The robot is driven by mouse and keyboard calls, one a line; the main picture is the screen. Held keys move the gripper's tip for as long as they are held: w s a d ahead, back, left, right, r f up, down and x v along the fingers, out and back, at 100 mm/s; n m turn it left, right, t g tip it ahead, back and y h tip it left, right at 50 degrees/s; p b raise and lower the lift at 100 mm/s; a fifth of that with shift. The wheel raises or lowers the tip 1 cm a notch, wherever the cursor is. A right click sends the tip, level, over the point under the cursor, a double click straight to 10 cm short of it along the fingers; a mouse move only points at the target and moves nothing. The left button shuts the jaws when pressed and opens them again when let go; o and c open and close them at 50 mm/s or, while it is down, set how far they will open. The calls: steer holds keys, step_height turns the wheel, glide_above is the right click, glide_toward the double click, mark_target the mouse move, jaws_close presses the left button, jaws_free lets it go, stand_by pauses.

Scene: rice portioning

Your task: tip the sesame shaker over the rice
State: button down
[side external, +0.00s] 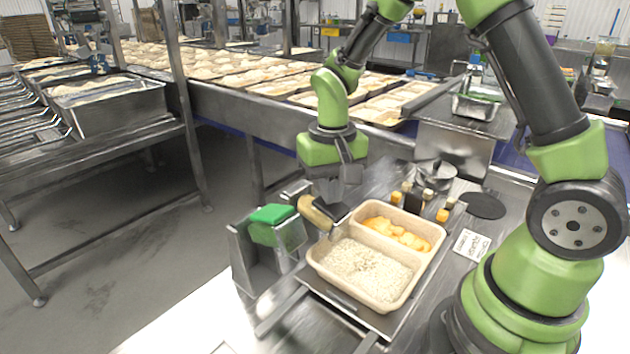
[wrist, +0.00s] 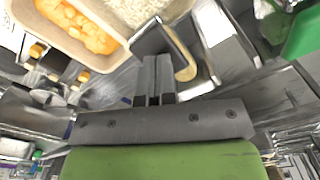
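The pale tray (side external: 318,272) holds white rice (side external: 365,268) in its near compartment and orange-yellow food (side external: 396,233) in the far one. My gripper (side external: 335,208) is low beside the tray's left rim. A tan, rounded piece (side external: 314,212) lies against the fingertips, tilted towards the rice; it also shows in the wrist view (wrist: 187,64), partly behind a dark flat plate (wrist: 158,42). My fingers (wrist: 156,72) are close together there, but whether they grip the tan piece is unclear. I cannot tell if it is the sesame shaker. No falling sesame is visible.
A green-topped block (side external: 272,216) sits in a metal stand left of the tray. Several small capped bottles (side external: 412,203), a black disc (side external: 484,205) and a printed card (side external: 470,244) lie beyond and right of it. A conveyor with filled trays (side external: 270,72) runs behind.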

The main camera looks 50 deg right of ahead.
steer(key=shift+w+r, duration=0.25)
steer(key=shift+r, duration=0.7)
steer(key=shift+w+r, duration=0.3)
steer(key=shift+r, duration=0.7)
steer(key=shift+w+r, duration=0.25)
steer(key=shift+r, duration=0.8)
steer(key=shift+s+r, duration=0.1)
steer(key=shift+r, duration=0.15)
steer(key=s+a+r+n+t+y, duration=0.1)
steer(key=s+a+r+t, duration=0.1)
steer(key=s+r, duration=0.3)
steer(key=s+a+r+n+t+y, duration=0.1)
steer(key=s+r+t, duration=0.4)
steer(key=s, duration=0.6)
steer(key=shift+s+a+r, duration=0.15)
steer(key=shift+a+r, duration=0.05)
steer(key=shift+a, duration=0.35)
